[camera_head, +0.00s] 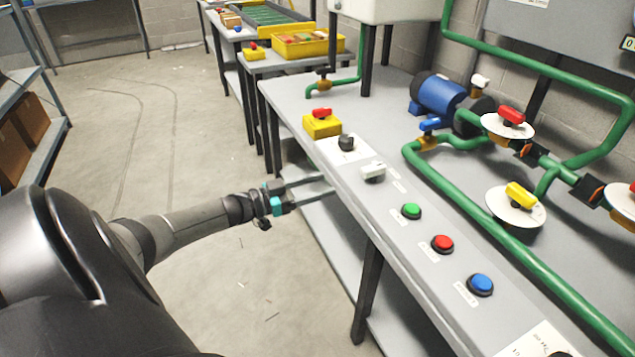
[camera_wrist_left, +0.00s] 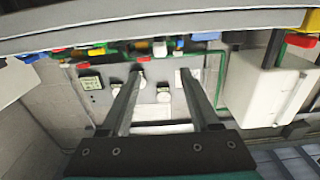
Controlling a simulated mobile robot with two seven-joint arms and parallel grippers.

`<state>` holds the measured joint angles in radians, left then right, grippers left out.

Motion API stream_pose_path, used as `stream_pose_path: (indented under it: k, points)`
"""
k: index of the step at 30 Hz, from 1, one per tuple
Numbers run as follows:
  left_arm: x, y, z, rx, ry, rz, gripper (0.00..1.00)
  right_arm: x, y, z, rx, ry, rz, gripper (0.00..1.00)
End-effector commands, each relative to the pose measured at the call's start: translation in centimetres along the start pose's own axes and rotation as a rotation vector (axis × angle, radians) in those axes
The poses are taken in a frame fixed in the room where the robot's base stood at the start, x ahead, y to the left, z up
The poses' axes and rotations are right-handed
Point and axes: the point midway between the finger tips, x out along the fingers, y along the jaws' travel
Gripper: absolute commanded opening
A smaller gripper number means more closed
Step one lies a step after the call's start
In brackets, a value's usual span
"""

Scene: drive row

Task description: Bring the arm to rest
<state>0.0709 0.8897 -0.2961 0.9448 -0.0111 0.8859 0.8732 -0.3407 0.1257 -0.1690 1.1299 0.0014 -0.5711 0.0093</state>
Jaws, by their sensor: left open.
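My left arm comes in from the left in the head view. Its gripper (camera_head: 322,186) is open and empty, beside the front edge of the grey bench (camera_head: 296,97) and close to it. In the left wrist view the two fingers of my left gripper (camera_wrist_left: 158,85) stand apart with nothing between them. I cannot tell from these views whether a finger touches the bench edge. My right gripper does not show.
The bench carries a yellow box with a red switch (camera_head: 322,124), a black knob (camera_head: 346,142), a white switch (camera_head: 373,171), and green (camera_head: 411,211), red (camera_head: 442,243) and blue (camera_head: 480,284) buttons. Green pipes (camera_head: 470,199) and a blue pump (camera_head: 440,95) stand behind. Floor (camera_head: 200,100) is clear.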

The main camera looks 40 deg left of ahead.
Motion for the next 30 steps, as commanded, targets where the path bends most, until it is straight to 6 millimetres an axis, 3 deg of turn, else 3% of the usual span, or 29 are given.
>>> stream_pose_path:
  k: [14,17,20,23,26,30]
  points:
    - [0.0,0.0,0.1,0.000,-0.001,-0.001,0.62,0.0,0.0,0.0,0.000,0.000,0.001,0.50]
    - [-0.1,0.1,1.2,-0.004,-0.021,-0.026,0.62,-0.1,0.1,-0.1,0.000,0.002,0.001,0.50]
    - [-0.8,0.6,5.1,-0.006,-0.095,-0.106,0.62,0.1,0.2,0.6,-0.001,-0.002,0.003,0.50]
    - [-2.5,1.9,11.2,-0.006,-0.233,-0.217,0.62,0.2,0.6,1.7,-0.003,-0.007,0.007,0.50]
    - [-5.4,4.4,17.9,-0.003,-0.413,-0.310,0.62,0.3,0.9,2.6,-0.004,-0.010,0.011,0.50]
    - [-10.3,9.8,26.0,-0.007,-0.679,-0.375,0.62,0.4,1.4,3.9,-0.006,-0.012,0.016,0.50]
